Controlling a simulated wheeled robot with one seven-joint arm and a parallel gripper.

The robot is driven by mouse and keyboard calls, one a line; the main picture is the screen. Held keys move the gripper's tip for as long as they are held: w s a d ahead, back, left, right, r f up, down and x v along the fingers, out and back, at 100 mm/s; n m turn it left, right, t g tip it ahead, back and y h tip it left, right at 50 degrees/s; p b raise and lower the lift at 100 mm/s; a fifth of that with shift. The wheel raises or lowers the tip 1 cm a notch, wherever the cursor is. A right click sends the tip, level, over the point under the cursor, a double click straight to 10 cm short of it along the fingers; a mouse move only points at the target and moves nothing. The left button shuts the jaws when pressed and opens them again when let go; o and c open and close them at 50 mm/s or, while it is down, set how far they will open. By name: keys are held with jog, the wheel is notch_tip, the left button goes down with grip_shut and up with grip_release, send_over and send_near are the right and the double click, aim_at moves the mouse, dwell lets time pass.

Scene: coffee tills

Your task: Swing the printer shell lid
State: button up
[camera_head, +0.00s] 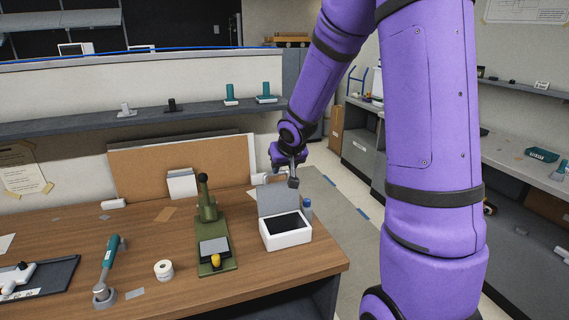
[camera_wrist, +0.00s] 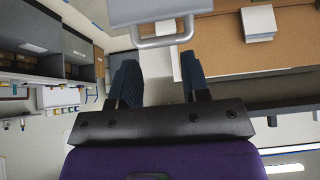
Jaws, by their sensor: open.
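The printer shell (camera_head: 286,236) is a white box with a dark inside near the right end of the wooden counter. Its grey lid (camera_head: 275,199) stands raised at the back of the box. In the wrist view the lid (camera_wrist: 150,10) is at the top, with a grey bar handle (camera_wrist: 165,40) on its edge. My gripper (camera_head: 292,178) is just above the lid's upper right corner in the head view. In the wrist view my gripper (camera_wrist: 159,70) is open, its two dark fingers apart, with the handle beyond the tips. Nothing is held between them.
A green lever device (camera_head: 208,228) stands left of the shell, and a blue bottle (camera_head: 307,207) stands close on its right. A white paper roll (camera_head: 164,270) and a teal-handled tool (camera_head: 108,262) are farther left. A brown board (camera_head: 150,165) leans behind.

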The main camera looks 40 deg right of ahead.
jog(key=a+x, duration=0.1)
jog(key=x, duration=0.5)
jog(key=shift+d, duration=0.5)
jog(key=shift+f, duration=0.1)
grip_shut()
jog(key=shift+c, duration=1.4)
grip_release()
jog(key=v, duration=1)
jog(key=shift+r, duration=0.3)
jog(key=shift+s+a, duration=0.1)
jog(key=shift+s, duration=0.05)
